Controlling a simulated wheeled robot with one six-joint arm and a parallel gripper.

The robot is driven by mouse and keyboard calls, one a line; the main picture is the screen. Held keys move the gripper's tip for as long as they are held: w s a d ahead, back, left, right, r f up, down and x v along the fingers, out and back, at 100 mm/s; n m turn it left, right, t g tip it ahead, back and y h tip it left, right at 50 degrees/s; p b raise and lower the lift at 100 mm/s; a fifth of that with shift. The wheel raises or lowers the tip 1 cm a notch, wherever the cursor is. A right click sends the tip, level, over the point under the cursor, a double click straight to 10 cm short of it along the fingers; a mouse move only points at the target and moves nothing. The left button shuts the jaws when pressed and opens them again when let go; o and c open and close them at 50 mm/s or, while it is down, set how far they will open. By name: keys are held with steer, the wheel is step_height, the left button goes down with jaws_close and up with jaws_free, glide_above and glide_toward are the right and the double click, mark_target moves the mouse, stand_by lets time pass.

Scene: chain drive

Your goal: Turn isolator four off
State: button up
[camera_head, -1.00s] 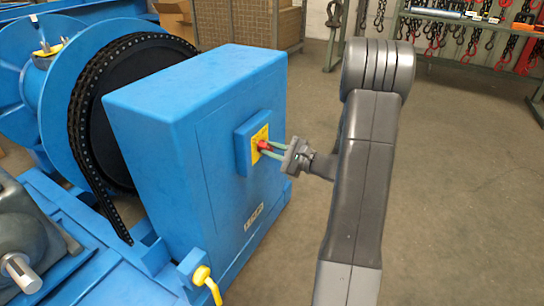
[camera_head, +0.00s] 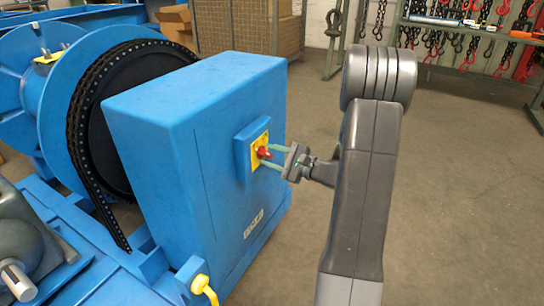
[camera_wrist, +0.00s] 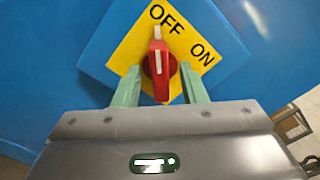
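The isolator is a red rotary knob (camera_wrist: 158,68) on a yellow plate (camera_wrist: 127,50) marked OFF and ON. In the wrist view its white pointer stands straight up, toward the word OFF; ON is to the right. It also shows in the head view (camera_head: 263,153), on the front of the blue housing (camera_head: 222,140). My gripper (camera_wrist: 161,86) is open, with one green finger on each side of the knob's lower part. A narrow gap shows between each finger and the knob. No isolator number can be read.
A yellow handle (camera_head: 203,287) sticks out low at the housing's front corner. A large chain wheel (camera_head: 105,120) stands behind the housing, left of it. A rack of chains and hooks (camera_head: 470,35) is at the back right. The floor right of the housing is clear.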

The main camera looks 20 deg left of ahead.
steer(key=s+d+p, duration=0.1)
steer(key=d+p, duration=0.2)
steer(key=d, duration=1)
steer(key=shift+d, duration=0.35)
steer(key=shift+a, duration=0.1)
steer(key=a+b, duration=0.1)
steer(key=a, duration=0.3)
steer(key=a+b, duration=0.1)
steer(key=a, duration=0.4)
steer(key=w+a+b, duration=0.1)
steer(key=a, duration=0.3)
steer(key=shift+a, duration=0.3)
steer(key=shift+d, duration=0.15)
